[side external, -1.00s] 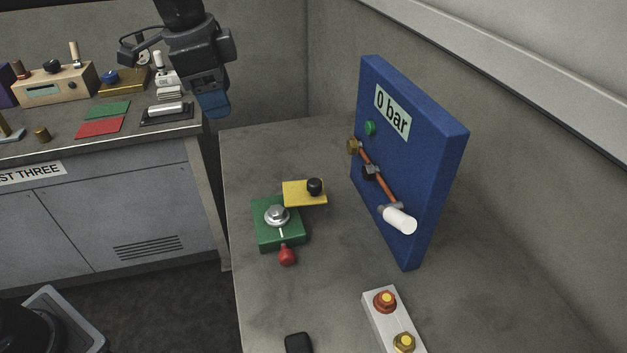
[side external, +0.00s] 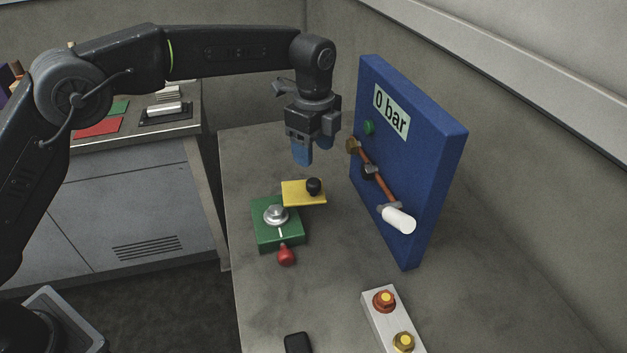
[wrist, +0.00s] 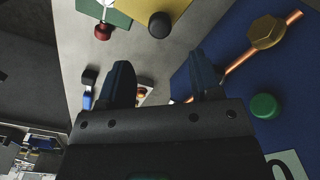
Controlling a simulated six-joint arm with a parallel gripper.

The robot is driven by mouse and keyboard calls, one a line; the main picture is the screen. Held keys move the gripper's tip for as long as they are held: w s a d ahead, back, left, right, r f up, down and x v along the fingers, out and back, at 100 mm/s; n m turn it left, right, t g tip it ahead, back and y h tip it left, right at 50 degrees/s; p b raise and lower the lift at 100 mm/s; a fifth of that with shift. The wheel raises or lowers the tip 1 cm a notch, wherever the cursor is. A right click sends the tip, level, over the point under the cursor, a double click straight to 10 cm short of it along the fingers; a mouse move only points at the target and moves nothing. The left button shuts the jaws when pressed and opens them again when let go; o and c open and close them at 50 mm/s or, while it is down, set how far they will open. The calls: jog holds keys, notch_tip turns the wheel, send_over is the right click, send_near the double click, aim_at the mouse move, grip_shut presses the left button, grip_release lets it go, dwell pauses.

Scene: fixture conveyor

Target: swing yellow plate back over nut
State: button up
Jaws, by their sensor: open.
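The yellow plate (side external: 298,195) extends out to the right from the back corner of the green block (side external: 265,235), with a black knob (side external: 314,186) standing on its right end. The silver nut (side external: 276,214) sits uncovered on top of the green block. A red ball handle (side external: 286,256) sticks out at the block's front. My gripper (side external: 313,158) is open and empty, pointing down above and slightly behind the knob. In the wrist view, the yellow plate (wrist: 150,8) and the knob (wrist: 159,25) show at the top, ahead of my open fingers (wrist: 160,85).
A blue panel (side external: 430,150) reading "0 bar" stands upright close to the right of my gripper, with a copper pipe (side external: 384,184) and a white handle (side external: 398,220). A pale block (side external: 378,318) with two bolts lies at the front. The bench left of the block is narrow.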

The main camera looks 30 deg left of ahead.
aim_at(313, 181)
notch_tip(313, 181, down, 9)
jog(key=shift+r, duration=0.1)
jog(key=shift+c, duration=0.3)
grip_shut()
dwell(0.5)
